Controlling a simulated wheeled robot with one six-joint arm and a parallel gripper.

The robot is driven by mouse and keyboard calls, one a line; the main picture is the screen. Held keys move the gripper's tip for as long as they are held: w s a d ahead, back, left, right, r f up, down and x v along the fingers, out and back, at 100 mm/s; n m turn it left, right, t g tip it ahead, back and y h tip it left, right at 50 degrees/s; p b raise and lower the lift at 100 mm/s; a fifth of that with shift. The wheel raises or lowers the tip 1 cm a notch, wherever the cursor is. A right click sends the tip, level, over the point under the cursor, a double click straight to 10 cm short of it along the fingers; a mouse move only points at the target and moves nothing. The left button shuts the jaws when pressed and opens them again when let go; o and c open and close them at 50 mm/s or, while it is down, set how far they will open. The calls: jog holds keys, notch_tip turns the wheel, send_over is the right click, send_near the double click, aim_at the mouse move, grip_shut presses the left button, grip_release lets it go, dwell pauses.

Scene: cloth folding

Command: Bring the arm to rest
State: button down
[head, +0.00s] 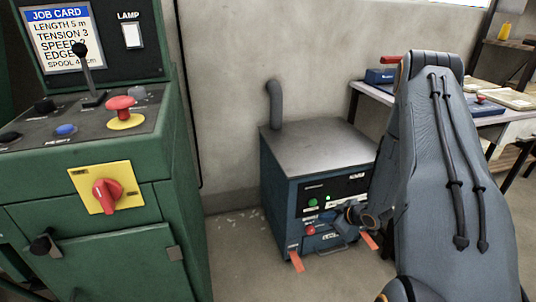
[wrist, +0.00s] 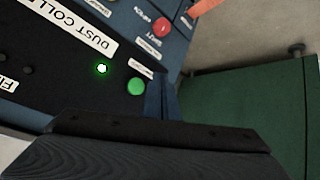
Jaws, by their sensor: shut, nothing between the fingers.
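My arm (head: 440,165) reaches down at the right of the head view. My gripper (head: 352,216) is small and partly hidden there, in front of the dust collector's panel. In the wrist view my gripper (wrist: 161,98) is shut and empty, close to the panel near the green button (wrist: 136,86). I cannot tell whether it touches the panel. The blue dust collector (head: 275,190) has a grey top. Its small green lamp (wrist: 102,68) is lit, and a red button (wrist: 162,26) sits beyond the green one.
A green machine cabinet (head: 110,250) with levers, a red mushroom button (head: 120,104) and a red rotary switch (head: 107,196) stands at the left. A table (head: 490,120) with trays is behind my arm.

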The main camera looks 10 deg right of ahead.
jog(key=w+a+r+m+g+h, duration=0.1)
jog(key=a+r, duration=0.1)
jog(key=r, duration=0.4)
jog(key=w+a+r+g+h, duration=0.1)
jog(key=a+r+h, duration=0.1)
jog(key=r, duration=0.5)
jog(key=s+a+r+m+g+h, duration=0.1)
jog(key=s+a+r, duration=0.2)
jog(key=a+r, duration=0.15)
jog(key=s+a+r+m+g, duration=0.1)
jog(key=s+a+r, duration=0.15)
jog(key=r, duration=0.35)
jog(key=s+a+r+m+g, duration=0.1)
jog(key=s+a+r+g, duration=0.1)
jog(key=s+a+r, duration=0.5)
jog(key=s+a+r+m+g+y, duration=0.1)
jog(key=s+a, duration=0.3)
jog(key=s, duration=0.7)
jog(key=s+a+r+m+g, duration=0.1)
jog(key=s+a+r+g, duration=0.1)
jog(key=s+a+r, duration=0.35)
jog(key=s+d+r+m+p, duration=0.1)
jog(key=d+r+p, duration=0.4)
jog(key=p, duration=0.8)
jog(key=shift+s+d+r+m+p, duration=0.15)
jog(key=shift+s+d+m+p, duration=0.25)
jog(key=shift+s+d, duration=0.5)
